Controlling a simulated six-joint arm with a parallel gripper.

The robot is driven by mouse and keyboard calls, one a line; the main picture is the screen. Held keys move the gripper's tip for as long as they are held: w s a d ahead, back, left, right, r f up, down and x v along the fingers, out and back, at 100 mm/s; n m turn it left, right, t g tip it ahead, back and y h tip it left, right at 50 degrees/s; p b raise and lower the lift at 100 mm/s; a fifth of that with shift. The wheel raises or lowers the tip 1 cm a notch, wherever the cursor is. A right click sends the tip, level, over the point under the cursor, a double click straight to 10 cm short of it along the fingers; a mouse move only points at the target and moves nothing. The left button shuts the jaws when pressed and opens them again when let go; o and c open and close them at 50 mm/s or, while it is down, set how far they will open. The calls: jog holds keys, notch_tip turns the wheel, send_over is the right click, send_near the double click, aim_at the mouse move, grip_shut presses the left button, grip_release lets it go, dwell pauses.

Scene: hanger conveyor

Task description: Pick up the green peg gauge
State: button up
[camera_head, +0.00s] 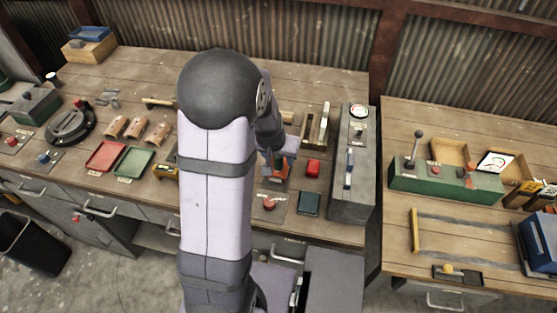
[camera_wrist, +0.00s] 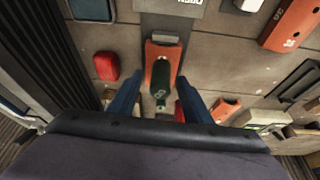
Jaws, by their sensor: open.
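In the wrist view a dark green piece with a pale mark, which looks like the green peg gauge (camera_wrist: 160,78), lies over an orange-red block (camera_wrist: 163,50). Its near end is close to my gripper's edge. My gripper (camera_wrist: 157,90) is open, with one blue finger on each side of the green piece and a visible gap to both. I cannot tell the exact height of the fingers above it. In the head view my gripper (camera_head: 279,157) is over the orange-red block (camera_head: 281,174), and the arm hides much of the bench around it; the green piece is not clear there.
A red block (camera_head: 313,167) sits close to the right of my gripper; it also shows in the wrist view (camera_wrist: 105,66). A dark teal pad (camera_head: 309,203) lies nearer the front. A tall grey machine (camera_head: 352,185) stands further right. Red (camera_head: 105,156) and green trays (camera_head: 134,161) lie left.

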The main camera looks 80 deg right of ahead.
grip_shut()
